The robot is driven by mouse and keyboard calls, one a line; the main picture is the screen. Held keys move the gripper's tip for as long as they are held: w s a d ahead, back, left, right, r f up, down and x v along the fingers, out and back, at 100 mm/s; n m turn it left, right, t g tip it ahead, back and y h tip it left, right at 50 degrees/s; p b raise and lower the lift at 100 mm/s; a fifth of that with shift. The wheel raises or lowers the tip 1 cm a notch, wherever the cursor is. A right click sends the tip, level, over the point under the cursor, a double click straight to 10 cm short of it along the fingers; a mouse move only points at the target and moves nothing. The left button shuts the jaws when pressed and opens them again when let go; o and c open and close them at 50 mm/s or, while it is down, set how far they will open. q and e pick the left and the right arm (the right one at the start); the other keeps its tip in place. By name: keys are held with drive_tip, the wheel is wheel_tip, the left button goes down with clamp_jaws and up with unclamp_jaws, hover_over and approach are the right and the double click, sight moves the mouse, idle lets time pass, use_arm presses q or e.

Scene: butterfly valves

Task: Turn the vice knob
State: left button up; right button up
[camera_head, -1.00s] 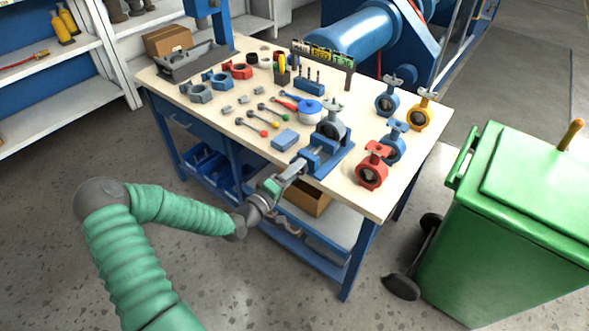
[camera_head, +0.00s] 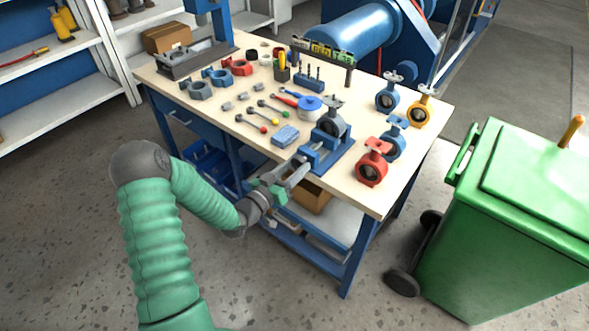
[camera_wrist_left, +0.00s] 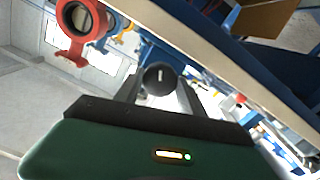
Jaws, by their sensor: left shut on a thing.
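The blue vice (camera_head: 325,157) is fixed at the front edge of the workbench and has a grey butterfly valve (camera_head: 332,121) in it. Its knob (camera_wrist_left: 160,77) shows as a dark round end with a pale slot in the left wrist view, between the fingers of my left gripper. My left gripper (camera_head: 297,165) reaches the front of the vice from the left, and its fingers are shut on the knob; it also shows in the left wrist view (camera_wrist_left: 162,88). The fingertips are small in the head view. My right gripper is not in view.
Red (camera_head: 371,164), blue (camera_head: 387,94) and yellow (camera_head: 420,108) valves stand on the bench's right side. Wrenches, a blue sponge (camera_head: 285,135) and nuts lie left of the vice. A green bin (camera_head: 520,220) stands right of the bench. Floor in front is clear.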

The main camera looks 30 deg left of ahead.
use_arm(q)
drive_tip(key=m+b, duration=0.1)
drive_tip(key=m, duration=0.2)
drive_tip(key=m+b, duration=0.2)
drive_tip(key=f+m+b, duration=0.1)
drive_tip(key=m, duration=0.2)
drive_tip(key=shift+m+b, duration=0.3)
drive_tip(key=shift+r+m+b, duration=0.15)
drive_tip(key=shift+m+b, duration=0.35)
drive_tip(key=shift+m, duration=0.4)
drive_tip(key=o, duration=1.4)
drive_tip(key=shift+c, duration=0.2)
drive_tip(key=shift+a+r, duration=0.1)
drive_tip(key=shift+r, duration=0.05)
